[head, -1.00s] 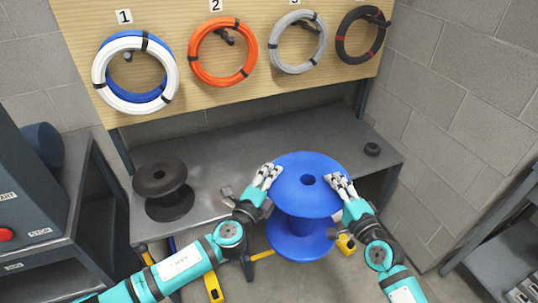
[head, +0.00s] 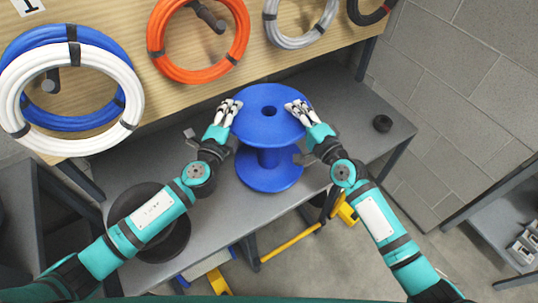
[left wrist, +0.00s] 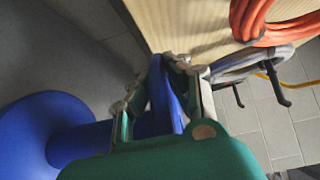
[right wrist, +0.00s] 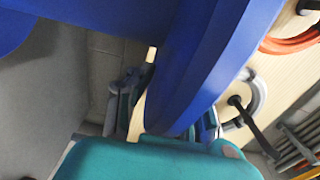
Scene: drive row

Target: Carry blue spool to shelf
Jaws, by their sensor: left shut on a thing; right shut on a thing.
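The blue spool (head: 268,158) is upright, with its round top flange, narrower core and lower flange showing in the head view. It is over the grey metal shelf (head: 345,118); I cannot tell whether its lower flange touches the surface. My left gripper (head: 231,108) is shut on the left rim of the top flange. My right gripper (head: 295,107) is shut on the right rim. In the left wrist view the blue spool (left wrist: 30,140) runs between the fingers. In the right wrist view its flange (right wrist: 205,75) fills much of the picture.
A black spool (head: 165,247) stands on the shelf's left part, partly behind my left arm. A small black ring (head: 382,124) lies at the right end. Coiled cables, one orange (head: 160,60), hang on the wooden board above. Yellow gear (head: 290,246) is under the shelf.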

